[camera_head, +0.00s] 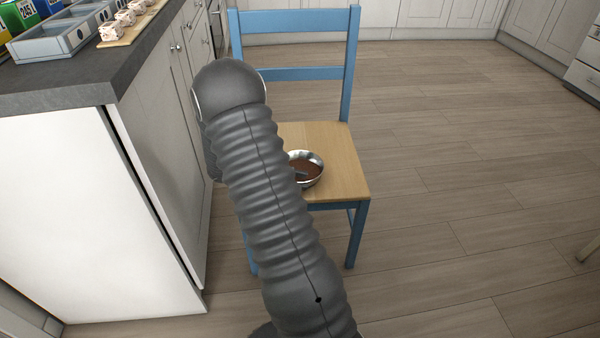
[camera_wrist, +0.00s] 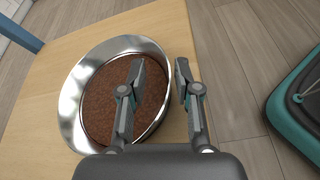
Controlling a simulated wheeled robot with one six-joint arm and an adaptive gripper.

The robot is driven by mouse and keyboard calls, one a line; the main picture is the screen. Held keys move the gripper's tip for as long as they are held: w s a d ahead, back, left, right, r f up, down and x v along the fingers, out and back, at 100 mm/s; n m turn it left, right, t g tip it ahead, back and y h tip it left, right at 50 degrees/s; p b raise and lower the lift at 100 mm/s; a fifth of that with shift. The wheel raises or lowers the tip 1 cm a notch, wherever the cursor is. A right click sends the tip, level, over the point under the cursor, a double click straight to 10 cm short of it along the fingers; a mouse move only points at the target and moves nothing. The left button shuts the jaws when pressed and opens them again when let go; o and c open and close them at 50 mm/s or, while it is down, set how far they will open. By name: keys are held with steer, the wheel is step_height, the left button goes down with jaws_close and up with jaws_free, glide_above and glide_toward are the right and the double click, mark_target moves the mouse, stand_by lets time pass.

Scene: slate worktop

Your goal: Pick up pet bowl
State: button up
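The pet bowl (camera_head: 311,167) is a shiny metal bowl with brown food in it, upright on the wooden seat of a blue chair. In the wrist view the bowl (camera_wrist: 93,75) fills the middle left. My gripper (camera_wrist: 160,78) is at the bowl's right side with its two fingers apart. One finger is over the food inside the rim and the other is just outside it, so the rim runs between them. I cannot tell whether either finger touches the bowl. In the head view my arm hides the bowl's left part and most of my gripper.
The chair seat (camera_head: 340,150) is otherwise bare where it shows, with the blue chair back (camera_head: 295,74) behind it. A slate worktop (camera_head: 75,88) with a grey tray (camera_head: 70,38) and small items stands at left above white cabinets.

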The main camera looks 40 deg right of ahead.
steer(key=shift+s+d+f, duration=0.1)
steer(key=shift+s+d, duration=0.05)
steer(key=shift+d, duration=0.15)
jaws_close()
